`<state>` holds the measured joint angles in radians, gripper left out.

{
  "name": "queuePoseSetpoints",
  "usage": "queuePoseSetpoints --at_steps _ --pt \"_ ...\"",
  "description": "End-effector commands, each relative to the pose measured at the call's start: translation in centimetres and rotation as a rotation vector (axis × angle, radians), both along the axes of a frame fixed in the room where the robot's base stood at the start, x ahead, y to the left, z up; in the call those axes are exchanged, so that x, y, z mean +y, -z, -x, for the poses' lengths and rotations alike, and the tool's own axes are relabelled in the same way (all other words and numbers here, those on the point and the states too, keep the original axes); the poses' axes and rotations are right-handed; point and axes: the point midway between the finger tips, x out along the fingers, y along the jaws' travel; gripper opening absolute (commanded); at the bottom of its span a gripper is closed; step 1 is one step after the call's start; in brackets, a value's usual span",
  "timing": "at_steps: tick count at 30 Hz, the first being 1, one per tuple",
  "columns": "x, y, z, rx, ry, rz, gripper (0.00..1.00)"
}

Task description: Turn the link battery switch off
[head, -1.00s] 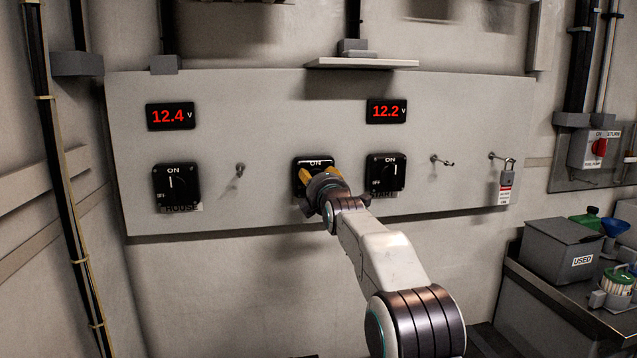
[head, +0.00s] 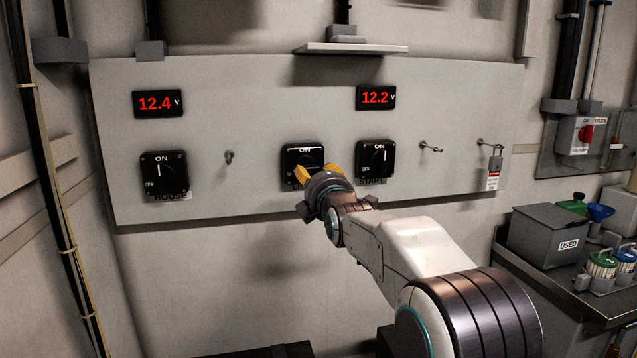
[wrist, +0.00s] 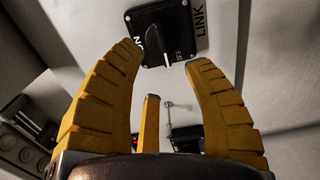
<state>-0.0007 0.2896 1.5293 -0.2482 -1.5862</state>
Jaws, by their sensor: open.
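The link battery switch (head: 303,155) is a black square switch in the middle of the grey panel, partly hidden behind my gripper (head: 318,173) in the head view. In the wrist view the switch (wrist: 160,28) shows with its LINK label beside it. Its knob's white line points to the side, near the OFF mark and away from ON. My gripper (wrist: 165,62) is open and empty. Its yellow fingers stand apart in front of the switch and appear clear of the knob.
The house switch (head: 164,175) is at the left and the start switch (head: 376,158) close on the right, both with knobs upright at ON. Displays read 12.4 (head: 158,103) and 12.2 (head: 376,97). A used box (head: 548,236) stands lower right.

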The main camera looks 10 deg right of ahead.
Motion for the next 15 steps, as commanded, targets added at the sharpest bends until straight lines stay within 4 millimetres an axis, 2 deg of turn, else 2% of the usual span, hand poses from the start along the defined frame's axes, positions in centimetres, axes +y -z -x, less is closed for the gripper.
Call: queuePoseSetpoints --at_steps 6,15 --pt "0.0 -0.1 1.9 -0.001 0.000 0.000 0.46" --pt "0.0 0.0 2.6 -0.001 0.000 0.000 0.46"
